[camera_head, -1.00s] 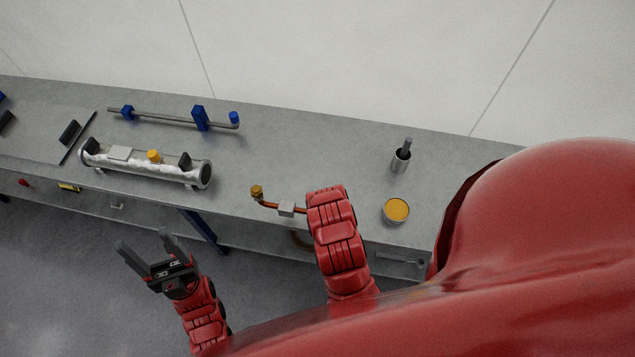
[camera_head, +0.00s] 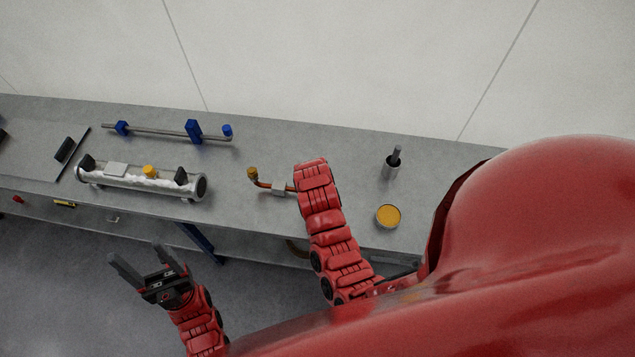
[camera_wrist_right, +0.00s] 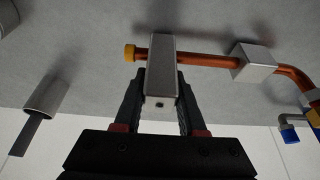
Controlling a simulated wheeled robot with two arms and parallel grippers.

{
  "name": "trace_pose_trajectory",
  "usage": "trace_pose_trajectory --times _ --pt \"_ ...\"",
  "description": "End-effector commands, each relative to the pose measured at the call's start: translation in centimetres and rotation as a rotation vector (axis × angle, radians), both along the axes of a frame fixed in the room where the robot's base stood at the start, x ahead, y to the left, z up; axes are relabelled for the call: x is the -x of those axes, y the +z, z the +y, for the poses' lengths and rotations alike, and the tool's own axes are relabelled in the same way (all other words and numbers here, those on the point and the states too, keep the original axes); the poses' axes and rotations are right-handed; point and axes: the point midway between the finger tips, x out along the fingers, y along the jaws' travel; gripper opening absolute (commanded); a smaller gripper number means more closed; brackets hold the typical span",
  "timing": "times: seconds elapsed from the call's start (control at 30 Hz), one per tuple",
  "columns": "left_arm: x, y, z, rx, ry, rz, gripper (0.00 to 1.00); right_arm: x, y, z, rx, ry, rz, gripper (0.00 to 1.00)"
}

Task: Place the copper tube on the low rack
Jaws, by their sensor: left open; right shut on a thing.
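The copper tube (camera_head: 264,184) has a brass-coloured end cap and silver blocks; it also shows in the right wrist view (camera_wrist_right: 208,58), with a bend at its right end. My right gripper (camera_wrist_right: 160,88) is shut on one silver block of the tube, a finger on each side. In the head view my red right arm hides this gripper and part of the tube. The tube is over the bench's front half; whether it touches the top is unclear. My left gripper (camera_head: 137,256) is open and empty in front of the bench. I cannot tell which fixture is the low rack.
Bare bench top lies behind the tube.

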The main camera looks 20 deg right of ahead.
Motion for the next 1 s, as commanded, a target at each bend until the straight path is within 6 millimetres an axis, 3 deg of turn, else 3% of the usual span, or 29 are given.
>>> trace_pose_trajectory --times 0.37,0.4,0.57,1.0 --pt "0.0 -0.19 0.0 0.0 0.0 0.0 0.68 -0.07 -0.69 0.04 0.0 0.001 -0.003 0.0" --pt "0.0 -0.13 0.0 0.0 0.0 0.0 0.68 -0.06 -0.66 0.04 0.0 0.001 -0.003 0.43" --pt "0.0 -0.08 -0.01 0.0 0.0 0.0 0.68 -0.03 -0.61 0.05 -0.001 0.001 -0.002 0.7" --pt "0.0 -0.16 0.0 0.0 0.0 0.0 0.68 0.15 0.18 0.22 0.0 0.001 -0.004 0.7"
